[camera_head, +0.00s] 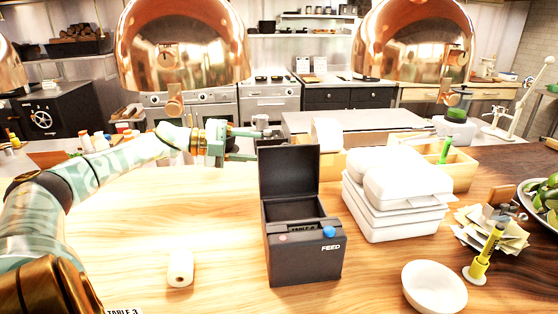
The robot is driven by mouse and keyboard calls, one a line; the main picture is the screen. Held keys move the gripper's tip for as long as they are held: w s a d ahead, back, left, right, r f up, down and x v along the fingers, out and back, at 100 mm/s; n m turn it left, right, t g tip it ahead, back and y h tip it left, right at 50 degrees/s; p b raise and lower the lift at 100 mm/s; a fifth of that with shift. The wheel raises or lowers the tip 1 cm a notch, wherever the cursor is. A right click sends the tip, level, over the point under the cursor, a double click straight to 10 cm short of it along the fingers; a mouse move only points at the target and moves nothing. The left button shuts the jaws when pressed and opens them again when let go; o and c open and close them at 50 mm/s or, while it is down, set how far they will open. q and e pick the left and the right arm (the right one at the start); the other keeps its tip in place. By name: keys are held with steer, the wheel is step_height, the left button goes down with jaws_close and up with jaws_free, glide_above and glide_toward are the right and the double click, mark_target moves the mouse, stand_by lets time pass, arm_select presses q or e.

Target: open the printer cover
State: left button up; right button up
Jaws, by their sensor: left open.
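The black printer (304,255) stands on the wooden counter near the middle of the head view. Its cover (289,171) stands upright at the back, and the bay in front of it is exposed. A blue button and the word FEED show on its front. My left gripper (258,141) is open just behind and above the top edge of the cover. Whether a finger touches the cover I cannot tell. My right gripper is not in view.
A spike with paper slips (487,252) stands at right. Copper lamps (184,45) hang above.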

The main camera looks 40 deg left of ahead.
mark_target(287, 167)
arm_select(q)
steer(key=r+b+x, duration=0.1)
steer(key=x, duration=0.6)
steer(key=shift+f, duration=0.25)
steer(key=shift+d, duration=0.1)
jaws_close()
